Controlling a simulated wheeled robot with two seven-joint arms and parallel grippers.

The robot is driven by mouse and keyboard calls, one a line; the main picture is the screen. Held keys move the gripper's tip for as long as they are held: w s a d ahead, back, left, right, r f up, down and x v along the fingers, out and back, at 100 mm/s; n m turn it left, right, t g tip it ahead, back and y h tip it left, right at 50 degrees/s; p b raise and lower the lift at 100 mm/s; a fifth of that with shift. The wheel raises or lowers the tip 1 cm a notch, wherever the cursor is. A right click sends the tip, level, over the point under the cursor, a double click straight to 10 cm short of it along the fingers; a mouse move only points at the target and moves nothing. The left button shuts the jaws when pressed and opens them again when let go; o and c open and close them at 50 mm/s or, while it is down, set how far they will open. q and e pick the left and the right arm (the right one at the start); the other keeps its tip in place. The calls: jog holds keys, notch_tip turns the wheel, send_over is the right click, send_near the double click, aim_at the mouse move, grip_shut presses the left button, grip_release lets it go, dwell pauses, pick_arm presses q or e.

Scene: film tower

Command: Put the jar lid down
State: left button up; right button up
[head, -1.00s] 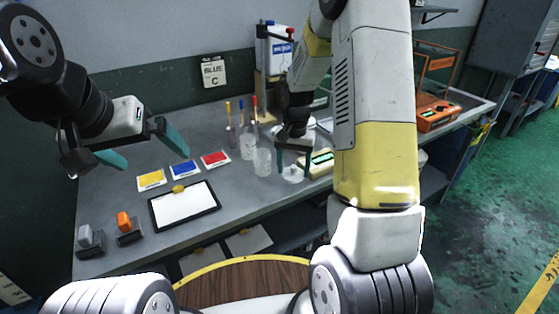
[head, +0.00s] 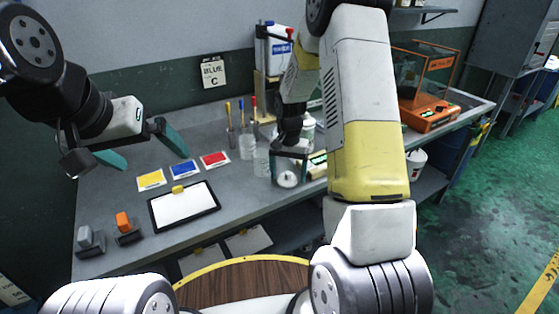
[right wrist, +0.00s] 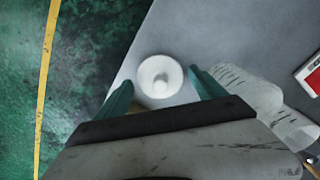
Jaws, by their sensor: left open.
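The jar lid (head: 287,180) is a small white disc with a knob, low over or on the grey bench near its front edge. It also shows in the right wrist view (right wrist: 160,70), between and beyond the teal fingers, with a gap on each side. My right gripper (head: 289,172) is just above it, fingers apart; it also shows in the right wrist view (right wrist: 160,79). I cannot tell for sure whether the lid touches the bench. My left gripper (head: 141,149) is open and empty above the bench's left part. A white jar (head: 308,127) is partly hidden behind my right arm.
Clear glass beakers (head: 262,160) stand just left of my right gripper. A beige device with a green display (head: 317,162) is close on its right. Yellow, blue and red cards (head: 184,169) and a clipboard (head: 185,207) lie leftward. An orange balance (head: 428,115) stands far right.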

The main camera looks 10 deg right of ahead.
aim_at(288, 173)
dwell(0.3)
notch_tip(288, 173, up, 12)
jog(key=s+r+n+t+y, duration=0.1)
jog(key=s+r+n+t, duration=0.2)
jog(key=s+r, duration=0.9)
jog(key=s+a+r+n+t, duration=0.1)
jog(key=s+r, duration=0.1)
jog(key=s, duration=0.4)
jog(key=s+a+r+n+t+y, duration=0.1)
jog(key=s+r+t, duration=0.1)
jog(key=s, duration=0.4)
jog(key=shift+s+r+n, duration=0.15)
jog(key=shift+r+n, duration=0.1)
jog(key=shift+n, duration=0.05)
jog(key=shift+a, duration=0.1)
